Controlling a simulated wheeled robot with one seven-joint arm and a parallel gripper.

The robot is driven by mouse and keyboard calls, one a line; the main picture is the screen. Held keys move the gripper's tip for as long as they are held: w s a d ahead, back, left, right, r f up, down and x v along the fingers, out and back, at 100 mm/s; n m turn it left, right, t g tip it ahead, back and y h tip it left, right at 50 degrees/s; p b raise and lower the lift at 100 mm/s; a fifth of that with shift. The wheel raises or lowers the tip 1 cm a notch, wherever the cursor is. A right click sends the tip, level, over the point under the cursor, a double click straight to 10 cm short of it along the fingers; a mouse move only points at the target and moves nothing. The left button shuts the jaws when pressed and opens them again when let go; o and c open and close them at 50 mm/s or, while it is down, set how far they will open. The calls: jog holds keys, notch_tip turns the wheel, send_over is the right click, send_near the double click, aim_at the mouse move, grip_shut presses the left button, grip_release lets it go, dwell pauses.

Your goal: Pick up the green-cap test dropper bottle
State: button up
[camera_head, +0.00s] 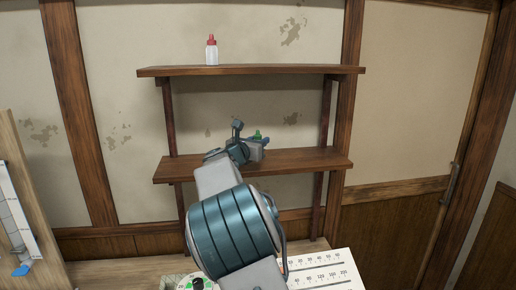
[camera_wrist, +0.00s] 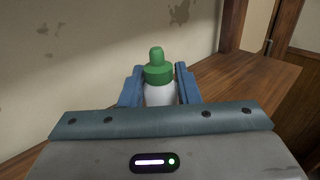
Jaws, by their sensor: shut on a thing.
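The green-cap dropper bottle (camera_wrist: 159,76) has a green cap with a rounded tip and a white body. In the wrist view it stands upright between the two blue fingers of my gripper (camera_wrist: 159,92), which is shut on it. In the head view the green cap (camera_head: 257,135) shows just above my gripper (camera_head: 262,143), over the middle shelf. The bottle's lower part is hidden by my gripper, so I cannot tell whether it touches the shelf.
The wooden middle shelf (camera_head: 310,160) is bare to the right. A red-capped white bottle (camera_head: 211,52) stands on the upper shelf (camera_head: 280,71) above. A wall is close behind. A white panel with printed scales (camera_head: 322,268) lies at the lower right.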

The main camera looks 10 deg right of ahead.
notch_tip(320, 180, up, 2)
jog(key=shift+d+r, duration=0.1)
jog(key=shift+r, duration=0.1)
jog(key=s+d+r+b, duration=0.2)
jog(key=s+r+b, duration=0.3)
jog(key=s, duration=0.6)
jog(key=shift+s+d+r, duration=0.15)
jog(key=shift+d+r, duration=0.2)
jog(key=shift+r, duration=0.5)
